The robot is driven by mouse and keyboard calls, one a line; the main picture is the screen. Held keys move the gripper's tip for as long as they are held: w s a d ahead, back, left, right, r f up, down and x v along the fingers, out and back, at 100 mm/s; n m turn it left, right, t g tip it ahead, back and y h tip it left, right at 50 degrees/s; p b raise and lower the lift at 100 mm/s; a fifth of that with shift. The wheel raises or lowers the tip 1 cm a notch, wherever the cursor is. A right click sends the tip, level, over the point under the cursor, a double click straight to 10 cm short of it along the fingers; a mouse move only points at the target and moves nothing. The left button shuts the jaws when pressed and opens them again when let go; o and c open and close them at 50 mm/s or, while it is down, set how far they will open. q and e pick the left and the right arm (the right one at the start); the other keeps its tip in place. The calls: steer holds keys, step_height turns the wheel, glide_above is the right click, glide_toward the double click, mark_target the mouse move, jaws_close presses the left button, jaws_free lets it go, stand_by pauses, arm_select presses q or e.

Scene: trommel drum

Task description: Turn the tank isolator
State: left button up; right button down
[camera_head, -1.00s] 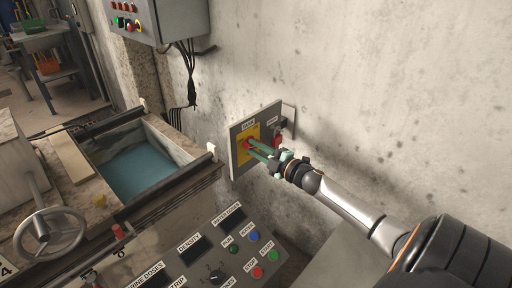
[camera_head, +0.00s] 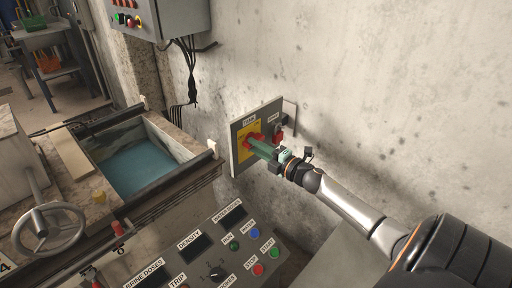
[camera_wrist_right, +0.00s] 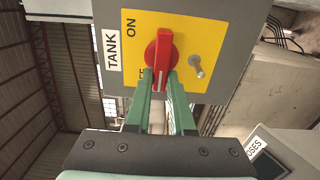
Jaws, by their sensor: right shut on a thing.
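The tank isolator is a red rotary handle (camera_wrist_right: 161,55) on a yellow plate (camera_wrist_right: 190,30) marked TANK and ON. Its grey panel (camera_head: 240,160) is on the wall in the head view, where the red handle (camera_head: 250,138) shows just past my fingertips. My right gripper (camera_head: 258,146) is shut on the handle, its green fingers on either side of the lower end in the wrist view (camera_wrist_right: 161,82). There the handle runs upright in the picture, its white mark at the lower end. Another label at lower left is mostly hidden by a finger. My left gripper is out of view.
A small red padlock-like item (camera_head: 278,138) hangs beside the plate. A grey pin (camera_wrist_right: 197,66) sticks out near the handle. A control console (camera_head: 205,250) is below, a water tank (camera_head: 140,170) at left. A switch box (camera_head: 180,15) is above.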

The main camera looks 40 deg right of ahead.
steer(key=c, duration=0.9)
jaws_free()
steer(key=shift+o, duration=0.6)
steer(key=s+d+p, duration=0.1)
steer(key=s, duration=1.1)
steer(key=shift+s+p, duration=0.25)
steer(key=shift+p, duration=0.1)
